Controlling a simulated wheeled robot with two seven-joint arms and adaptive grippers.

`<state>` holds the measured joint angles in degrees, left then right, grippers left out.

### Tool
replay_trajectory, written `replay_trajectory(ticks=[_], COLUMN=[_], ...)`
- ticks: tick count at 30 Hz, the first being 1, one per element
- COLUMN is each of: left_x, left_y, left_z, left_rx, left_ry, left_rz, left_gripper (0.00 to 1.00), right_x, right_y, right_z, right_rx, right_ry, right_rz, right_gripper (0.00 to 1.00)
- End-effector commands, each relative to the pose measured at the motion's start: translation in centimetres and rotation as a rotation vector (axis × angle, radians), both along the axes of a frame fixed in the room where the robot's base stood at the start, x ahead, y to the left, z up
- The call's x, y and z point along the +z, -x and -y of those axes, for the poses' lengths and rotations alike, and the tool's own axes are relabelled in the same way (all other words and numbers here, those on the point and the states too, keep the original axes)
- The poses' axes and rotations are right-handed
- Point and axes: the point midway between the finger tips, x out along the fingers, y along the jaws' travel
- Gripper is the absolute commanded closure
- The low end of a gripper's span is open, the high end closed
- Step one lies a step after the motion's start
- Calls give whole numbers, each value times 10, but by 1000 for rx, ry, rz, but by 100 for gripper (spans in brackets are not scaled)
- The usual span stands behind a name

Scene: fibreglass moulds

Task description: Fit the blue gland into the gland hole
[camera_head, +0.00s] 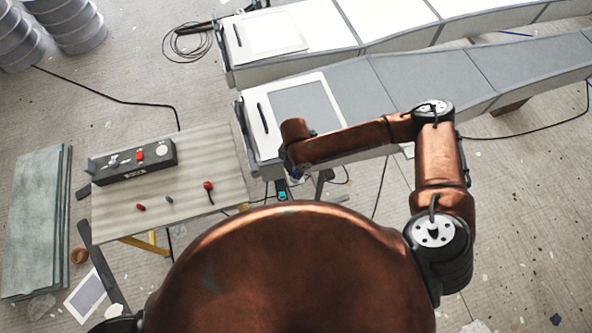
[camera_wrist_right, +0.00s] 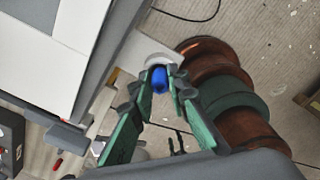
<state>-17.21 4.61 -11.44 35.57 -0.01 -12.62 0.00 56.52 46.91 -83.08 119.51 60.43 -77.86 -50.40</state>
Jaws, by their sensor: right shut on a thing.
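The blue gland (camera_wrist_right: 160,80) shows in the right wrist view as a short blue cylinder between the fingertips of my right gripper (camera_wrist_right: 162,88). The green fingers are closed on it. A pale rounded piece (camera_wrist_right: 158,60) shows just beyond the gland; I cannot tell whether they touch. In the head view my right arm reaches left to the near end of the grey mould (camera_head: 300,103), and its copper wrist hides most of the gripper. I cannot make out the gland hole in either view. My left gripper is not in view.
A second, white mould (camera_head: 300,30) lies behind. Cables cross the floor.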

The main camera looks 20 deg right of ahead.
Motion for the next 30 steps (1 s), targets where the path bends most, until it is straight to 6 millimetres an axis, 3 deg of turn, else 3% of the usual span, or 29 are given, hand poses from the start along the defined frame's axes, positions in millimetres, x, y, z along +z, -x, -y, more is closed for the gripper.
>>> replay_trajectory(ticks=[3, 4, 11, 22, 30], left_x=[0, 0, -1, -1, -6], left_y=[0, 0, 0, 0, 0], left_z=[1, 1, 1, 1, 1], left_rx=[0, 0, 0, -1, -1], left_ry=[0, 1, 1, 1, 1], left_rz=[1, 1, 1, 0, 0], left_gripper=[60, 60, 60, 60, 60], right_x=[0, 0, 0, 6, 54], right_y=[0, 0, 0, -1, -1], right_z=[0, 0, 0, -1, -1], right_rx=[0, 0, 0, 0, 2], right_ry=[-1, -1, -1, -2, -2], right_rz=[1, 1, 1, 3, 6], right_gripper=[98, 84, 68, 67, 67])
